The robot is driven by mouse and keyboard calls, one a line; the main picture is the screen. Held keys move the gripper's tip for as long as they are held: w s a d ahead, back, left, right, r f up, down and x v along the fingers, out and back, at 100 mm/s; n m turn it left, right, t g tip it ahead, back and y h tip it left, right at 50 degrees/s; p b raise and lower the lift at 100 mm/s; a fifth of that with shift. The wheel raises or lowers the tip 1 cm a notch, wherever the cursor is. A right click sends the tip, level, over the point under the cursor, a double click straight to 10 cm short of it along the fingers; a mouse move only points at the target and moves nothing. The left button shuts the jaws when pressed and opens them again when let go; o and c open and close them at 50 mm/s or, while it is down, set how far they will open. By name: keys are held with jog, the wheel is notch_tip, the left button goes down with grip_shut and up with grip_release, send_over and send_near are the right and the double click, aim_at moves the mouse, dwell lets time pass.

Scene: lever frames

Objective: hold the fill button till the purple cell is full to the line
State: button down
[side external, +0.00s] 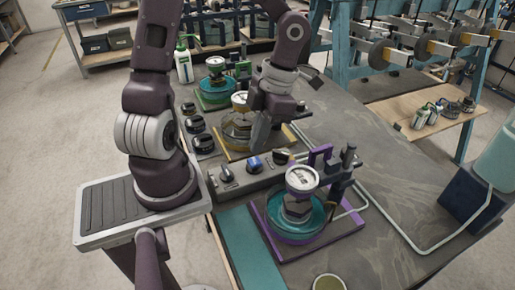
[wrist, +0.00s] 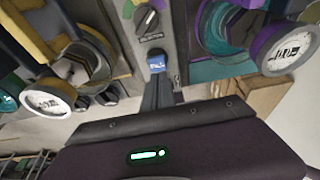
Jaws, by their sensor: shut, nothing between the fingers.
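The purple cell (side external: 268,222) stands on the right of the bench, with a teal bowl and a white round dial (side external: 302,178) on top. In the wrist view the purple cell (wrist: 262,32) is at the upper right. Its fill level and line are too small to read. My gripper (side external: 257,148) is shut and empty, fingers pointing down at the blue button. I cannot tell whether the tips touch it.
A yellow cell (side external: 234,149) stands just behind my gripper, and a green cell (side external: 214,101) farther back. Several black knobs (side external: 204,143) line the bench's left edge. A pipe runs along the right to a tank (side external: 497,160). The bench right of the purple cell is mostly clear.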

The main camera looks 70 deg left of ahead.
aim_at(255, 161)
jog(key=shift+f, duration=1.4)
jog(key=shift+x, duration=1.25)
jog(key=shift+w, duration=0.2)
dwell(3.0)
jog(key=s+v, duration=0.1)
jog(key=v, duration=1.3)
jog(key=shift+r, duration=0.25)
